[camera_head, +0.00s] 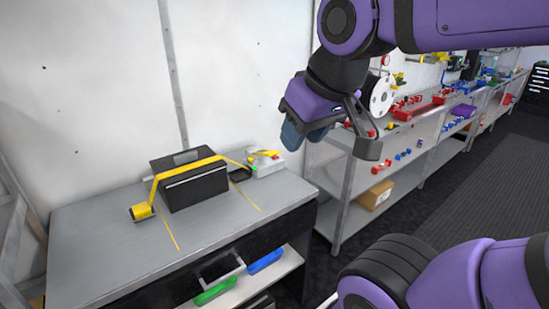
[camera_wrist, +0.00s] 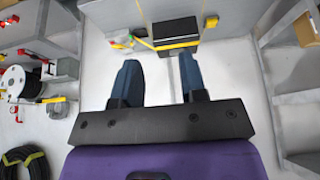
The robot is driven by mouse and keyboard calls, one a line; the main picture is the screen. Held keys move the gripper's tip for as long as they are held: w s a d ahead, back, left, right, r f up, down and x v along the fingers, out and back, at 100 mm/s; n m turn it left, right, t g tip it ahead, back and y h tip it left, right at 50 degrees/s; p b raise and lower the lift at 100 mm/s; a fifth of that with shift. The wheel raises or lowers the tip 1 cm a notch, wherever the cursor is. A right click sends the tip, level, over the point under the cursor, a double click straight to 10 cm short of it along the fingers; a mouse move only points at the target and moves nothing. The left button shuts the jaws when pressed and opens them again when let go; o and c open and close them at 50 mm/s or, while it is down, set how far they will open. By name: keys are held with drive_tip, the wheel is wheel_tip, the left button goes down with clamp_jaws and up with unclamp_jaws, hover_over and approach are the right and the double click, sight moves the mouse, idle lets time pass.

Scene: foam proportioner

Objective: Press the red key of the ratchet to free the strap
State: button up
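A yellow strap (camera_head: 190,164) runs over a dark box (camera_head: 196,190) on the grey bench. Its left end meets a yellow roll or buckle (camera_head: 141,212). Its right end runs toward a white block with yellow parts (camera_head: 265,163), which may be the ratchet; a red key cannot be made out clearly. In the wrist view the box (camera_wrist: 176,29) and strap (camera_wrist: 178,46) lie ahead, with the white block (camera_wrist: 120,41) to their left. My gripper (camera_head: 300,132) is in the air, right of and above the block. In the wrist view its blue fingers (camera_wrist: 158,66) are apart, with nothing between them.
The bench top (camera_head: 100,245) is clear at the front left. A shelf below holds green (camera_head: 214,292) and blue (camera_head: 265,262) items. Metal shelving (camera_head: 345,190) with small coloured parts and a cardboard box (camera_head: 376,194) stands at right. A white wall is behind.

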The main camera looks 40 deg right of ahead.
clamp_jaws()
idle(1.5)
